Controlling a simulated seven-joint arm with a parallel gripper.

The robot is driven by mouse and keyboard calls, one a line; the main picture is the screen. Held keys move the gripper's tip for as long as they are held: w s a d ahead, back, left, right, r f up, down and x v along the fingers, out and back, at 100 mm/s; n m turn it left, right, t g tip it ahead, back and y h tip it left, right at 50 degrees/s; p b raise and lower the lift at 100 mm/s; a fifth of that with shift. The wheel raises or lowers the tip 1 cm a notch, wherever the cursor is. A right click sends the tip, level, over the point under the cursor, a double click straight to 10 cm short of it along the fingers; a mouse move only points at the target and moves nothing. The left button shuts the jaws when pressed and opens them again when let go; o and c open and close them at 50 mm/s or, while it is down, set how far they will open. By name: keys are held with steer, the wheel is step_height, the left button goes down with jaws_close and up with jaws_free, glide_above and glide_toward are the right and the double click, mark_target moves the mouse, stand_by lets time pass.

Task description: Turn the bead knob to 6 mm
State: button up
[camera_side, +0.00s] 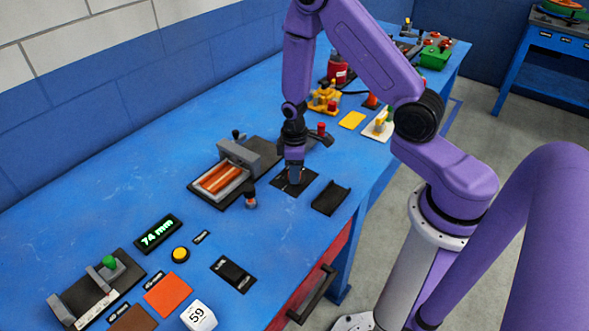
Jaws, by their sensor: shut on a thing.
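My gripper (294,176) points straight down at a black plate (281,186) with small white marks, near the middle of the bench. Its jaws are shut on the bead knob on that plate. The jaws hide most of the knob, so its pointer and the setting cannot be read. A black display (158,234) to the left shows "74 mm" in green.
A grey fixture with orange bars (220,180) stands close left of my gripper, and an empty black tray (330,198) lies close right.

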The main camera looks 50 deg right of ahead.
steer(key=m, duration=0.5)
steer(key=shift+m, duration=0.3)
steer(key=m, duration=0.5)
steer(key=shift+m, duration=0.4)
steer(key=shift+w, duration=0.1)
steer(key=o, duration=1.1)
steer(key=shift+c, duration=0.2)
step_height(320, 180, up, 18)
steer(key=shift+f, duration=0.25)
